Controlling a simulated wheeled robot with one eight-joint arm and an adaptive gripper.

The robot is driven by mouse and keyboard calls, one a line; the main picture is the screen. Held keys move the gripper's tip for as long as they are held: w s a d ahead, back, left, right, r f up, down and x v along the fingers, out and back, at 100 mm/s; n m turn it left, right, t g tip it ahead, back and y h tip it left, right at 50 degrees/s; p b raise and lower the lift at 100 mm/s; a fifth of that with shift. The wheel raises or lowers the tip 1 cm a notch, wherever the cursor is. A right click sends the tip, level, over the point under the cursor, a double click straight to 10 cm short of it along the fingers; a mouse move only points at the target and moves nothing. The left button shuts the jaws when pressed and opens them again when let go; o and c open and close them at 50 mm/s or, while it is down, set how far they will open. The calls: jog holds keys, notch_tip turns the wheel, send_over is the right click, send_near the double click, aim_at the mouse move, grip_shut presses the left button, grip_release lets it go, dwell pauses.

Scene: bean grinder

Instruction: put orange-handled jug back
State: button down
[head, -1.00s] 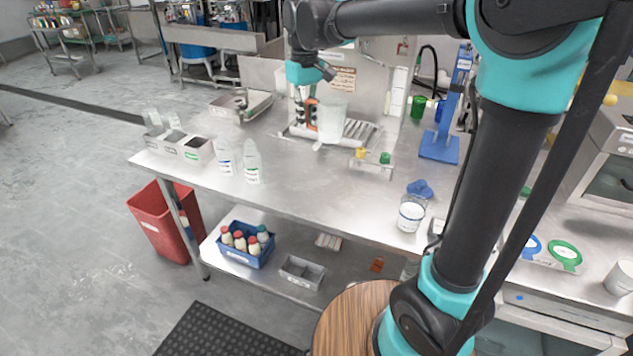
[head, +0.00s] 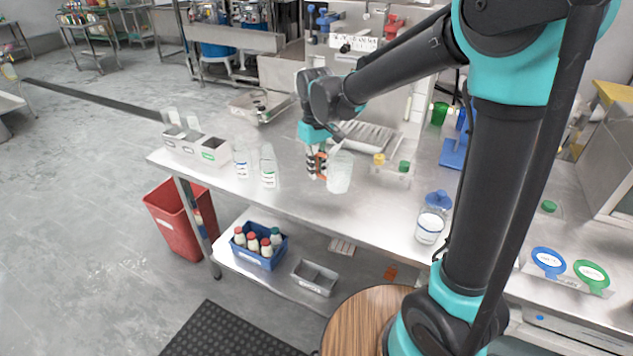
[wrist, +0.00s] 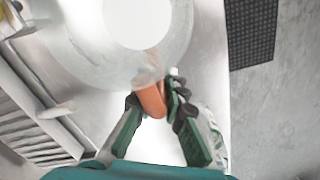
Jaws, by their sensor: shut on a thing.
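The orange-handled jug (head: 340,172) is a clear, whitish jug with an orange handle (wrist: 152,100). My gripper (head: 317,165) is shut on the handle, with a green-padded finger on each side of it in the wrist view (wrist: 155,108). The jug is upright, to the right of my gripper in the head view, over the front part of the steel table (head: 285,195). I cannot tell whether its base touches the table. The slatted drip tray (head: 365,137) lies behind it, with nothing on it.
Two clear bottles (head: 268,166) stand left of the jug. A small holder with yellow and green caps (head: 392,168) is to the right, and a white-filled container (head: 430,226) further right. The table's front edge is close to the jug.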

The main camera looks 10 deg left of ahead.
jog(key=shift+f, duration=2.35)
jog(key=c, duration=1.6)
grip_release()
jog(key=shift+f, duration=0.1)
notch_tip(320, 180, up, 12)
jog(key=shift+r, duration=0.15)
